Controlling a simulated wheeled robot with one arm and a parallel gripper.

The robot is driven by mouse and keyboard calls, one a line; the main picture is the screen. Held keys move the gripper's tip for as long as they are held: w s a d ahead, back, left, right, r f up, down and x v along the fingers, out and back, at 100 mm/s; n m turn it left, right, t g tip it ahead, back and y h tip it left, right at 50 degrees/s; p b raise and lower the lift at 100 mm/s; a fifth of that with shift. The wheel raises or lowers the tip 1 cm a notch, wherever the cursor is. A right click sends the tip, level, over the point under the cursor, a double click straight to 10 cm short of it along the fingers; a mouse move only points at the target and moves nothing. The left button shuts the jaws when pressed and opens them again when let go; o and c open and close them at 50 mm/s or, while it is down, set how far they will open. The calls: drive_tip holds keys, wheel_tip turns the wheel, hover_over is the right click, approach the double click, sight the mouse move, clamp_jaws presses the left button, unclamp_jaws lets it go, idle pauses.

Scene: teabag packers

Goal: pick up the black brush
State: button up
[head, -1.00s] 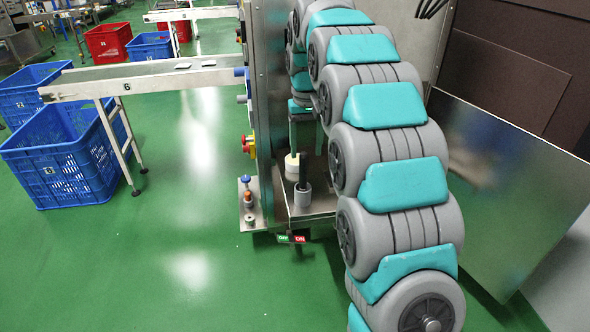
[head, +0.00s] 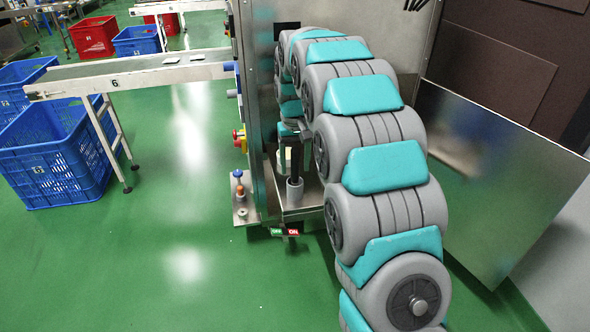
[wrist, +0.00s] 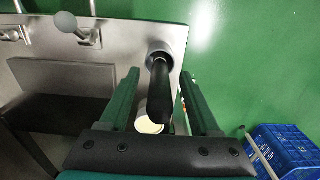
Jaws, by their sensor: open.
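The black brush (wrist: 160,88) stands handle up in a grey cup (wrist: 165,53) in the wrist view. My gripper (wrist: 160,73) is open, with one green finger to the left of the handle and one to the right. Gaps show on both sides and nothing is gripped. In the head view the brush (head: 295,164) is a thin dark upright in its grey cup (head: 295,191), close to my gripper at the machine's side. The brush's lower end is hidden inside the cup.
A cream-topped white container (wrist: 150,124) stands close to the brush. A metal panel with knobs (head: 240,192) lies left of the cup. A conveyor (head: 140,74) and blue crates (head: 60,150) stand farther left. Green floor is clear between.

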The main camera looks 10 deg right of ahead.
clamp_jaws()
idle(0.5)
